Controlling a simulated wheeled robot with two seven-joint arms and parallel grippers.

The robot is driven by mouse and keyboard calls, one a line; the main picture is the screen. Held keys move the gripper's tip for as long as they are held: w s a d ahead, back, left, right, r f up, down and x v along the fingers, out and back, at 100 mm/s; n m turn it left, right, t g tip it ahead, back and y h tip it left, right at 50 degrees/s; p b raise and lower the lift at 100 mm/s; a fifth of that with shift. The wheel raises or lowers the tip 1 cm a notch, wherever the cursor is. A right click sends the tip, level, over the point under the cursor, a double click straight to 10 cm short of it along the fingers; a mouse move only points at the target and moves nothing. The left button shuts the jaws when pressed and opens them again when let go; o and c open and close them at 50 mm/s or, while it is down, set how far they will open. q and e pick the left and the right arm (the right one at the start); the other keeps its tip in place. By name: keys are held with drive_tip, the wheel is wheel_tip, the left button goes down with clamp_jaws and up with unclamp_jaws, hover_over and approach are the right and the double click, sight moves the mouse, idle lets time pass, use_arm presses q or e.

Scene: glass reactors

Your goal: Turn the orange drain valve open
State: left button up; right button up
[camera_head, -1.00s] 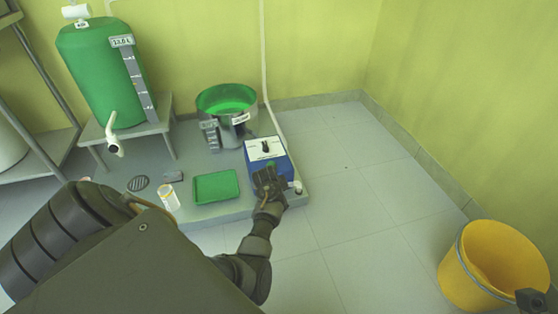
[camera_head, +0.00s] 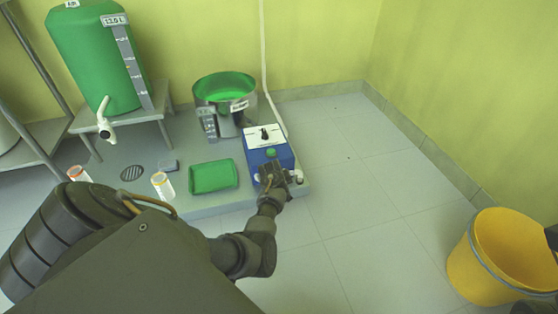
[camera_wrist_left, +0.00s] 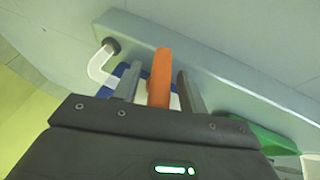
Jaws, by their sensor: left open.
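The orange valve handle (camera_wrist_left: 160,78) shows in the left wrist view, between the two fingers of my left gripper (camera_wrist_left: 158,90). The fingers are open on either side of it; I cannot tell whether either touches it. In the head view my left gripper (camera_head: 274,178) is at the front of the blue-and-white box (camera_head: 268,158), and it hides the orange handle there. A clear bent tube (camera_wrist_left: 101,65) shows beside the handle in the wrist view. A dark part, perhaps my right gripper, is cut off at the right edge of the head view.
A green tank (camera_head: 95,60) with a white tap (camera_head: 104,125) stands on a grey stand. A metal pot (camera_head: 225,100) with green contents stands behind the box. A green tray (camera_head: 213,177) and a vial (camera_head: 162,185) are to its left. A yellow bucket (camera_head: 500,260) stands right; floor between is clear.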

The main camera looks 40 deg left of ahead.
use_arm(q)
drive_tip(key=c, duration=0.9)
drive_tip(key=shift+o, duration=0.2)
